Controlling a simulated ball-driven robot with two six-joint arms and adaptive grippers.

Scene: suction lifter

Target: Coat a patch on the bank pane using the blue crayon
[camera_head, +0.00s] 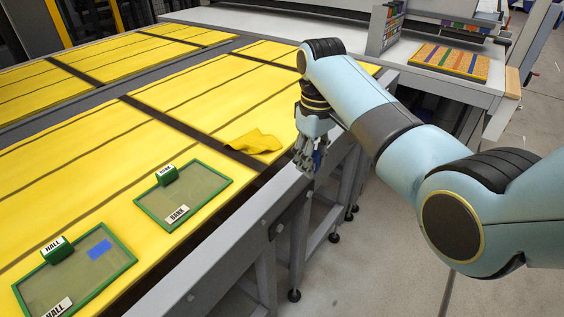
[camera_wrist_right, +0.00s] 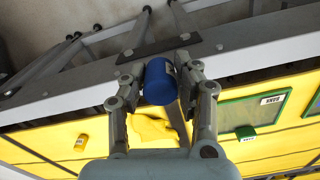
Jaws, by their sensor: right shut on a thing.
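The bank pane (camera_head: 184,197) is a grey-green sheet in a green frame, with a plain surface. It lies on the yellow bench, with a BANK label and a green block on its frame. It also shows at the right of the right wrist view (camera_wrist_right: 236,117). My right gripper (camera_head: 310,166) is over the bench's front edge, to the right of the pane and apart from it. It is shut on the blue crayon (camera_wrist_right: 158,82), whose thick blue end shows between the fingers. My left gripper is in neither view.
The hall pane (camera_head: 70,279), with a blue patch (camera_head: 99,250), lies left of the bank pane. A yellow cloth (camera_head: 254,142) lies near my right gripper. The wrist view shows a small yellow piece (camera_wrist_right: 81,142). A striped board (camera_head: 450,60) rests on the back-right table.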

